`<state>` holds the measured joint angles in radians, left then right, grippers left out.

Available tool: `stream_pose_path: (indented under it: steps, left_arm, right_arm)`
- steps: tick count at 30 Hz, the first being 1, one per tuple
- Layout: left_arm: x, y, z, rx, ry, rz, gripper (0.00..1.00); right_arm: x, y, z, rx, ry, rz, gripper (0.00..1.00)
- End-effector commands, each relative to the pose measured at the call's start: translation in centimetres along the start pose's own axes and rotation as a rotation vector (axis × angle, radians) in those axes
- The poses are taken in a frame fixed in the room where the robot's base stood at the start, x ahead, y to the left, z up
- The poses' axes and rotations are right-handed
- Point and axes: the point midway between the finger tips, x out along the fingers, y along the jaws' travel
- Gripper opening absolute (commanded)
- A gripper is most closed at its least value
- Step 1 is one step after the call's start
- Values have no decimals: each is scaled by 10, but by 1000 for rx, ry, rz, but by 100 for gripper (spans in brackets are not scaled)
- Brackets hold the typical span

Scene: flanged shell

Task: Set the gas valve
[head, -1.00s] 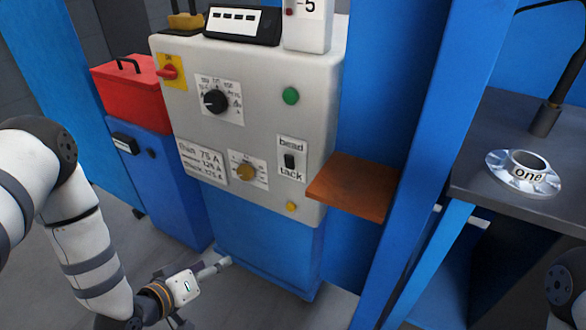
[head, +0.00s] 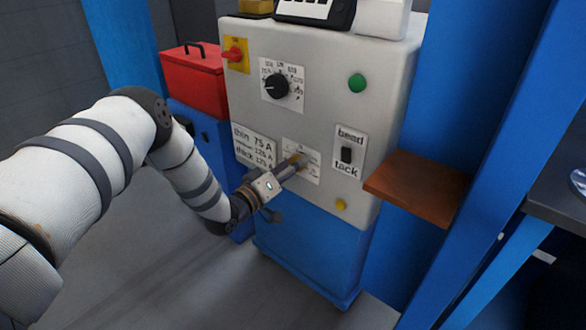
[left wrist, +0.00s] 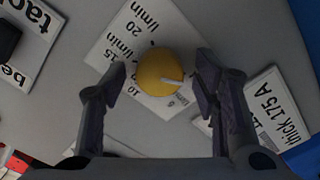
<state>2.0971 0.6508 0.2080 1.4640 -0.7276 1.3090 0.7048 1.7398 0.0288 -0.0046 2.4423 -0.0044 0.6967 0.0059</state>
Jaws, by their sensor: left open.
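The gas valve is a round yellow knob (left wrist: 167,72) with a white pointer line, on a white dial plate (left wrist: 130,50) marked in l/min. In the left wrist view its pointer lies toward the plate's low-number side, near the 6. In the head view the knob (head: 296,159) is partly covered by my gripper. My left gripper (left wrist: 160,80) is open, with one finger on each side of the knob. I cannot tell whether the fingers touch it. In the head view the left gripper (head: 296,166) reaches the grey panel's lower middle. My right gripper is not in view.
The grey panel (head: 320,100) also carries a black selector (head: 277,86), a red switch (head: 234,55), a green button (head: 357,83), a bead/tack switch (head: 347,153) and a small yellow button (head: 340,204). A brown shelf (head: 415,188) juts out at right. A red toolbox (head: 193,80) stands at left.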

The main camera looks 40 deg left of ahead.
Motion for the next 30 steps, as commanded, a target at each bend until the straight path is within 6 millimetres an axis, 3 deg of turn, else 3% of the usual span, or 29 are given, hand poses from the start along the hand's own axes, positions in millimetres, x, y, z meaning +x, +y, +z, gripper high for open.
stream_pose_path:
  steps: [6, 12, 13, 23, 30]
  left_arm:
    - [1, 0, 0, 0, 0, 0, 55]
    - [0, 0, 0, 0, 0, 0, 10]
    - [0, 0, 0, 0, 0, 0, 7]
    - [0, 1, 0, 40, -1, 1, 7]
    - [0, 2, -1, 189, 0, 2, 7]
  right_arm:
    - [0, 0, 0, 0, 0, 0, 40]
    - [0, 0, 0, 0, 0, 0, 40]
    - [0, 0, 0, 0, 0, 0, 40]
    - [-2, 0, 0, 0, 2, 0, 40]
    - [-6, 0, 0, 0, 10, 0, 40]
